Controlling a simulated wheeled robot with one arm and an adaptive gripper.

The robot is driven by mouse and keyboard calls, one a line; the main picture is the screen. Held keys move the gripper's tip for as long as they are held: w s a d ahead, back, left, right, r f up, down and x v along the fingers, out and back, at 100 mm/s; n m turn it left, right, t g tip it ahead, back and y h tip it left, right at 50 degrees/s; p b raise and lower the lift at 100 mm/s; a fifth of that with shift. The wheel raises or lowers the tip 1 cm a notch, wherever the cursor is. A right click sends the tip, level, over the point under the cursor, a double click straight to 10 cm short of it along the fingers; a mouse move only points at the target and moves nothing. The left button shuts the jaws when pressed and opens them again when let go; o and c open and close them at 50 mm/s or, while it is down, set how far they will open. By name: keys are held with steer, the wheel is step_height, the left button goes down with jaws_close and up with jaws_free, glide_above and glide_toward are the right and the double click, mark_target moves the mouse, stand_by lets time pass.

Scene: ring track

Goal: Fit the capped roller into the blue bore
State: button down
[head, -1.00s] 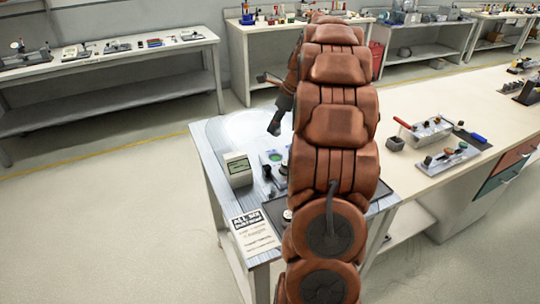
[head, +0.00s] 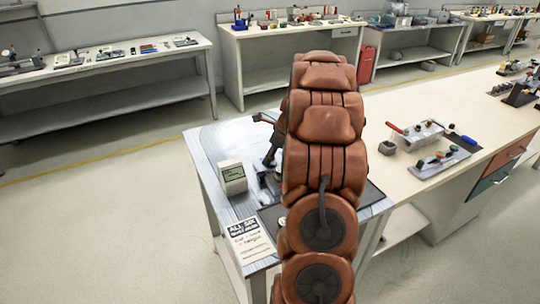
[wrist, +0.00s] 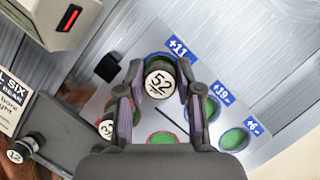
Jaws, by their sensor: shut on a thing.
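The capped roller (wrist: 160,84), with a pale cap reading 52, is between the fingers of my gripper (wrist: 158,98) in the wrist view. My gripper is shut on its sides. A plate (wrist: 135,125) with several ringed, green-centred bores lies below. A blue rim (wrist: 149,63) shows just behind the roller, beside a blue label reading +11; the roller covers most of that bore. I cannot tell whether the roller's lower end is above the bore or in it. In the head view my gripper (head: 271,158) is low over the table, partly hidden by my arm.
A pale box with a red display (wrist: 72,18) stands at the upper left of the wrist view, and shows on the table in the head view (head: 233,177). A black block (wrist: 107,67) and rollers marked 3 (wrist: 107,128) and 12 (wrist: 16,155) are near. A sign (head: 249,240) lies at the table's front.

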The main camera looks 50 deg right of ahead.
steer(key=shift+f, duration=0.15)
steer(key=c, duration=0.8)
jaws_free()
steer(key=shift+o, duration=0.2)
steer(key=b+v, duration=0.2)
steer(key=v, duration=1)
steer(key=s+a+n+g, duration=0.25)
steer(key=a+n, duration=0.45)
steer(key=a, duration=0.7)
steer(key=s+a+n+g, duration=0.1)
steer(key=s+a+n, duration=0.2)
steer(key=a+n, duration=0.75)
steer(key=s+a+f+n+g+h, duration=0.1)
steer(key=s+a+f+n, duration=0.1)
steer(key=s+a+n, duration=0.4)
steer(key=s+a+f+n+g, duration=0.1)
steer(key=s+a+f+n, duration=0.2)
steer(key=s+a+n, duration=0.4)
steer(key=s+a, duration=0.1)
steer(key=s, duration=0.6)
steer(key=shift+s+a+h, duration=0.3)
steer(key=shift+a+h, duration=0.05)
steer(key=shift+h, duration=0.05)
